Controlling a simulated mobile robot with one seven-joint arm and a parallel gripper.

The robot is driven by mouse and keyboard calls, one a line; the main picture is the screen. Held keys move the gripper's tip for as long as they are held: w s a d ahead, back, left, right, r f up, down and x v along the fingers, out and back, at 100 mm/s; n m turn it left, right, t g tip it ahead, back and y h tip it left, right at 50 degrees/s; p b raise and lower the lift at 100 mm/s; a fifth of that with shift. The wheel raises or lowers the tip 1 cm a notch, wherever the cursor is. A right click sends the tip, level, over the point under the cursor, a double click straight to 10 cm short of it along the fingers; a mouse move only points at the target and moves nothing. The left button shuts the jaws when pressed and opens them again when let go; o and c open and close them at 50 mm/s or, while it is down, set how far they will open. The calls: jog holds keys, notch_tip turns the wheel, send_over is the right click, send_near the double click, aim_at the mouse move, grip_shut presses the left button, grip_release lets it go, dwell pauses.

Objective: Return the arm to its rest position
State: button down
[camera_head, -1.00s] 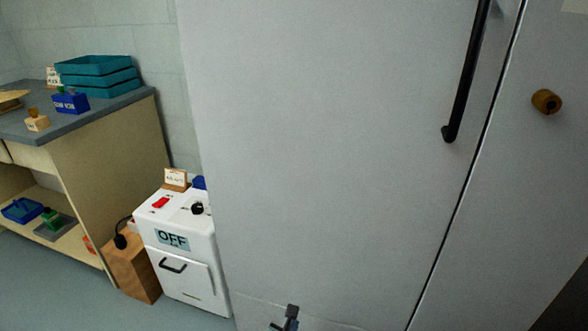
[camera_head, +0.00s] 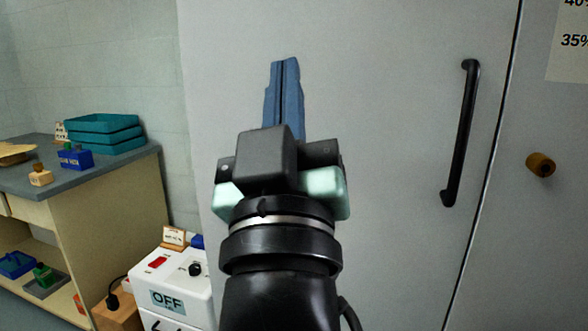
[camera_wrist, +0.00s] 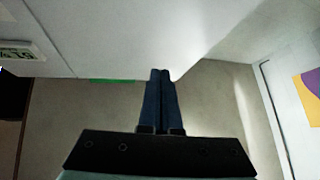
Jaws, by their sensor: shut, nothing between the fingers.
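My gripper (camera_head: 285,68) stands upright in the middle of the head view, in front of a large grey cabinet (camera_head: 400,150). Its blue fingers are together with nothing between them. In the wrist view the fingers (camera_wrist: 161,75) also lie side by side, pointing at a pale surface. My arm below the wrist hides the lower part of the cabinet front.
The cabinet has a black bar handle (camera_head: 461,135) and a brown knob (camera_head: 541,164) to its right. A white machine marked OFF (camera_head: 180,280) stands at lower left. Beyond it is a bench (camera_head: 110,175) bearing teal trays (camera_head: 103,120) and a blue block (camera_head: 75,159).

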jog(key=s+r+m+t, duration=0.25)
jog(key=s+r, duration=0.35)
jog(key=s, duration=0.3)
notch_tip(320, 180, up, 31)
jog(key=w+p, duration=0.1)
jog(key=p, duration=3.1)
jog(key=shift+w+d+m, duration=0.15)
jog(key=shift+d+m, duration=0.2)
